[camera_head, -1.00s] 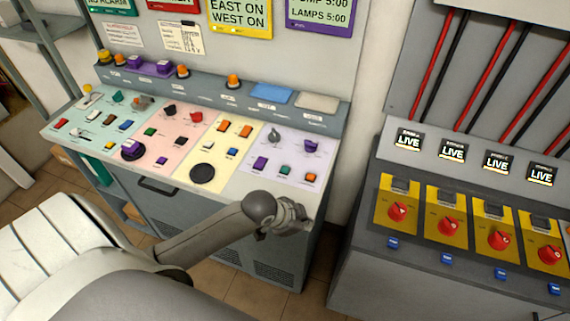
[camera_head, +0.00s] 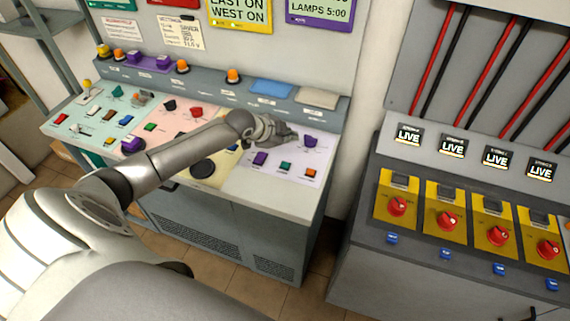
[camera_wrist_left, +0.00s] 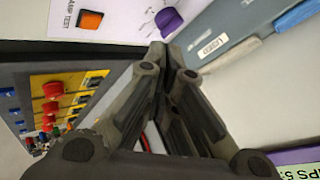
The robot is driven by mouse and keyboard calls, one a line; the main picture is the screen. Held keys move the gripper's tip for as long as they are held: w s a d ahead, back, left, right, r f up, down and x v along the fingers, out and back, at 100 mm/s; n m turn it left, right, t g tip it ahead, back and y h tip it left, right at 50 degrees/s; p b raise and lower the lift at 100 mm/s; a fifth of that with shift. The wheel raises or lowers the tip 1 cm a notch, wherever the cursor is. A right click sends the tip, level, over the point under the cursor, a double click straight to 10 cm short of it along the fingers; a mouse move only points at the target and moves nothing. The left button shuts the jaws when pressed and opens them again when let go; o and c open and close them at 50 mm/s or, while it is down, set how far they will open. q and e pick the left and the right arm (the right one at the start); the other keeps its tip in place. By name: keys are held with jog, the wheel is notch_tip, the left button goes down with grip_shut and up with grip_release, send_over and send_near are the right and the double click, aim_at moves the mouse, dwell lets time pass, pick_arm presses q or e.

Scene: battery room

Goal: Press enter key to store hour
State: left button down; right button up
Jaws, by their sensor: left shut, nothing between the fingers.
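My left gripper (camera_head: 290,137) is shut and empty above the lilac panel (camera_head: 300,157) at the right end of the console. In the left wrist view its closed fingertips (camera_wrist_left: 167,58) point toward a purple knob (camera_wrist_left: 168,22), with an orange "lamp test" button (camera_wrist_left: 90,19) to the left. In the head view the panel shows the purple knob (camera_head: 310,141), a purple key (camera_head: 260,158), a teal key (camera_head: 286,166) and the orange button (camera_head: 313,172). No key's "enter" label is legible. My gripper hides the panel's back left part. My right gripper is not in view.
A purple-framed display (camera_head: 318,10) reads "LAMPS 5:00". A raised ledge with a blue plate (camera_head: 271,88) and a beige plate (camera_head: 317,98) runs behind the panel. A grey cabinet with red rotary switches (camera_head: 398,206) stands right, across a gap.

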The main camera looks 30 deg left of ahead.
pick_arm(q)
jog(key=shift+f, duration=0.1)
jog(key=b, duration=0.7)
send_over(287, 166)
notch_tip(287, 166, down, 6)
jog(key=shift+w+f, duration=0.1)
jog(key=shift+f, duration=0.15)
jog(key=shift+f+b, duration=0.35)
jog(key=shift+f, duration=0.75)
jog(key=shift+f, duration=0.1)
jog(key=shift+f, duration=0.3)
